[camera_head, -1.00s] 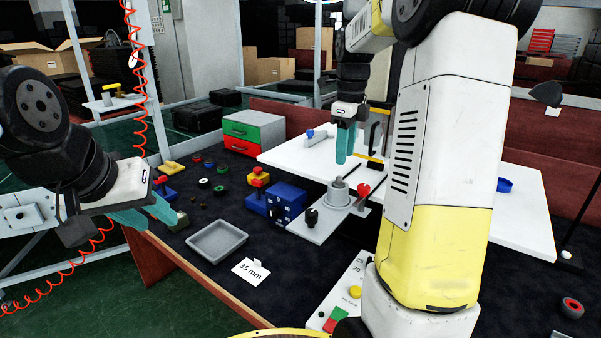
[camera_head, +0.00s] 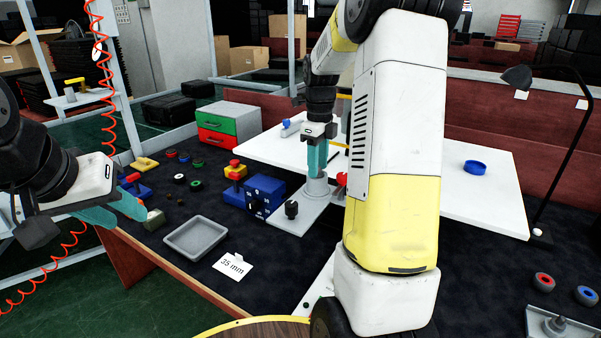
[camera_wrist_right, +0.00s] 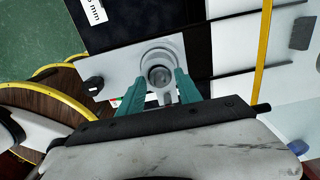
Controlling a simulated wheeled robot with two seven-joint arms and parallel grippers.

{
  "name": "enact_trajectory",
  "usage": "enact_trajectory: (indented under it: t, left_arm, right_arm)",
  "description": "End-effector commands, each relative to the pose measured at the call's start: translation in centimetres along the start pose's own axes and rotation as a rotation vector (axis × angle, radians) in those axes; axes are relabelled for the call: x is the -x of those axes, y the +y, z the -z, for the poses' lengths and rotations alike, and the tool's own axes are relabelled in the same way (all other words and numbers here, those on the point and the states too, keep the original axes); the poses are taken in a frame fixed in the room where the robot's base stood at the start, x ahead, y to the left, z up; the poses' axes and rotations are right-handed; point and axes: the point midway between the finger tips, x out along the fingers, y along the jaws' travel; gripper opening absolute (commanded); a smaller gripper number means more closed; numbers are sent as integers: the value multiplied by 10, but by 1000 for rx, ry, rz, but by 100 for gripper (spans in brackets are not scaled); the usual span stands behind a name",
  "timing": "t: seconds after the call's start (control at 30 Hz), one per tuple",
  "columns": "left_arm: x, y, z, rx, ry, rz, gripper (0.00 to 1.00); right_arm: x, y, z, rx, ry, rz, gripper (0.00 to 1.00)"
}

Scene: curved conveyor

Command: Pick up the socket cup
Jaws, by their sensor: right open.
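The grey socket cup (camera_head: 316,188) stands upright on a light grey fixture plate (camera_head: 291,222) on the bench. It also shows from above in the right wrist view (camera_wrist_right: 160,75), as a round hollow cup with a rim. My right gripper (camera_head: 317,172) points down just above the cup, its teal fingers apart. In the right wrist view the open fingers (camera_wrist_right: 159,80) lie on either side of the cup; contact cannot be told. My left gripper (camera_head: 136,212) is empty at the left, beyond the bench's left edge area, with its fingers apart.
A black knob (camera_head: 291,209) and a red knob (camera_head: 342,179) stand near the cup. A blue block (camera_head: 265,194) is left of the plate. A grey tray (camera_head: 205,237) and a 35 mm card (camera_head: 232,264) lie in front. A white board (camera_head: 470,205) lies behind.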

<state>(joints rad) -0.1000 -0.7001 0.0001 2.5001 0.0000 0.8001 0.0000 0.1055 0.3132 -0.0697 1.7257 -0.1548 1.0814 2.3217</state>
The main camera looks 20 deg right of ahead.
Motion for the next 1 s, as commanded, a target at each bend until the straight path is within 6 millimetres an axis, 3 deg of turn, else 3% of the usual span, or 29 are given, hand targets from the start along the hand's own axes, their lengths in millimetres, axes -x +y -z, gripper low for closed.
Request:
enact_trajectory:
  t: [0.07,0.27,0.77,1.0]
  left_arm:
    - [0,0,0,0,0,0,36]
    - [0,0,0,0,0,0,36]
    - [0,0,0,0,0,0,36]
    - [0,0,0,0,0,0,36]
  right_arm:
    - [0,0,0,0,0,0,39]
    - [0,0,0,0,-1,0,0]
    - [4,0,0,0,-2,2,0]
    - [31,0,-1,1,-4,4,0]
